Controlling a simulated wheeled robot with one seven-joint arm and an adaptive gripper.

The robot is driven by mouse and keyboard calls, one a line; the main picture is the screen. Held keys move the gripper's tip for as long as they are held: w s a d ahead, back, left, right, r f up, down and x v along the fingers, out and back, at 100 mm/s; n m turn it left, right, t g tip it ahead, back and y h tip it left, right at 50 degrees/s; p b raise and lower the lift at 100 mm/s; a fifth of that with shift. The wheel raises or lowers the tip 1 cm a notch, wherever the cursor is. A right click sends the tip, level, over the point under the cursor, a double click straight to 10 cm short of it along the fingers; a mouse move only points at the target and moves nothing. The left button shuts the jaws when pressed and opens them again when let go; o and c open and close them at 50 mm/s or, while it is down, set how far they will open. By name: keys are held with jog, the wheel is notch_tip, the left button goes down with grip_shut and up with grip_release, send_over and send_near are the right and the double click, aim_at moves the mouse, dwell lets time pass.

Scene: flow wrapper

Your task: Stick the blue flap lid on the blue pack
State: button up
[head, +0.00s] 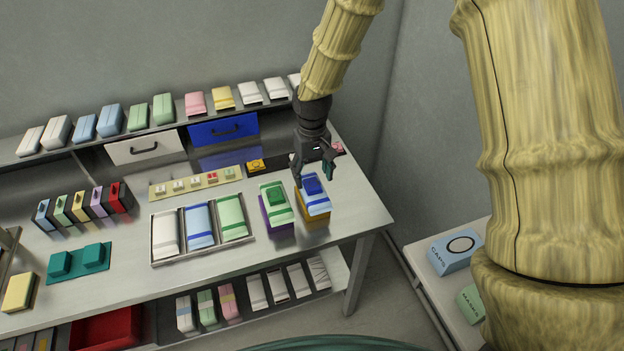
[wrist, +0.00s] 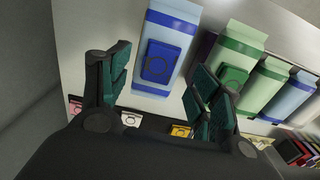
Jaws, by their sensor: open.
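The blue pack (head: 318,207) is a light-blue pouch with a darker blue band, on a yellow-brown block on the table. The blue flap lid (head: 314,186) lies on the upper face of the pack, near one end. In the wrist view, the lid (wrist: 160,62) is a dark blue square with a ring mark, flat against the blue pack (wrist: 176,42). My gripper (head: 314,176) is open above that end of the pack. In the wrist view its fingers (wrist: 158,70) stand apart to either side of the lid, with nothing held between them.
A green pack (head: 274,215) with a green lid (head: 274,196) stands close on the left, on a purple block. A tray (head: 203,258) with several packs lies further left. A dark strip with a yellow lid (head: 255,165) lies behind. The table's right edge is near.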

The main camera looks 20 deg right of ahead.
notch_tip(320, 180, up, 9)
jog(key=shift+f, duration=0.15)
jog(key=shift+d, duration=0.1)
dwell(0.6)
